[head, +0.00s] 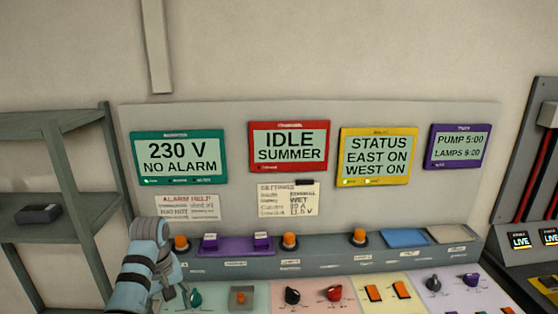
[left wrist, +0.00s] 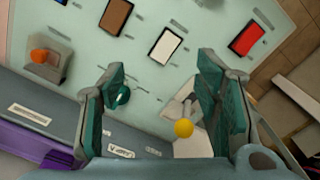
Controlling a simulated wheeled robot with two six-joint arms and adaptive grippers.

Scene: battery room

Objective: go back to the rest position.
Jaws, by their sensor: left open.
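My left arm comes in at the bottom left of the head view, its gripper (head: 165,265) low over the left end of the console, with its fingers mostly hidden by the arm. In the left wrist view the left gripper (left wrist: 162,65) is open, its two teal-padded fingers wide apart and nothing held between them. A teal knob (left wrist: 122,96) shows close beside the left-hand finger; it also shows in the head view (head: 195,298). A yellow ball-shaped part (left wrist: 184,128) shows between the fingers, nearer the palm. My right gripper is in neither view.
The sloped console carries orange buttons (head: 289,241), a purple tray (head: 235,244), a black knob (head: 292,296) and a red knob (head: 335,293). Display screens (head: 288,147) hang behind. A grey shelf (head: 50,124) stands left; a dark cabinet (head: 530,165) stands right.

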